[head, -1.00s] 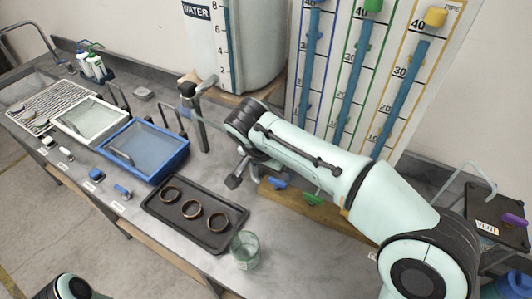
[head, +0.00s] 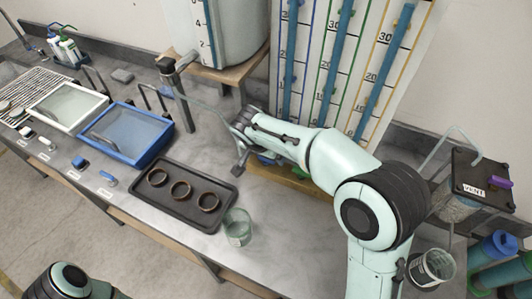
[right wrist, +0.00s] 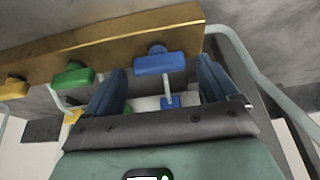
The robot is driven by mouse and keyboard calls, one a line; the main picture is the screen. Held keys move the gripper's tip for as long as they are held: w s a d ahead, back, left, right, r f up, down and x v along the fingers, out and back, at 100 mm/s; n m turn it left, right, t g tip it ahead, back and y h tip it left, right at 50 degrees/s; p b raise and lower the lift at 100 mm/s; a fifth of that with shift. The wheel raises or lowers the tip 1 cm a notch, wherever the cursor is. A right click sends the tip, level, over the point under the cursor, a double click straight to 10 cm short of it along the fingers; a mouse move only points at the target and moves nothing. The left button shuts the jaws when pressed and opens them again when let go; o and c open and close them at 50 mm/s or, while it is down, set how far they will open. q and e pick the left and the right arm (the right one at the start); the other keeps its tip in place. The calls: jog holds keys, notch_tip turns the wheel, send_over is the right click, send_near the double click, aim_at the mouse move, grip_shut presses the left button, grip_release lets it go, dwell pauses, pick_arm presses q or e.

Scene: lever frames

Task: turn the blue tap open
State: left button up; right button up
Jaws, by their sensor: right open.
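The blue tap (right wrist: 160,64) is mounted on a wooden bar and shows in the right wrist view between the two blue fingers of my right gripper (right wrist: 162,72). My right gripper is open, with a finger on each side of the tap handle; I cannot tell whether either touches it. A blue stem end (right wrist: 169,102) shows beyond the handle. In the head view the blue tap (head: 268,159) is partly hidden by my right arm, at the foot of the blue-lined column. My left gripper is out of view; only part of my left arm shows at the bottom left.
The green tap (right wrist: 73,75) and yellow tap (right wrist: 13,87) sit beside the blue one on the wooden bar (right wrist: 105,47). A black tray (head: 167,213) with three rings and a glass beaker (head: 237,228) stand in front. A metal post (head: 181,105) stands to the left.

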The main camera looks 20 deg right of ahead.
jog(key=shift+f, duration=0.15)
jog(key=c, duration=1.1)
jog(key=shift+o, duration=0.2)
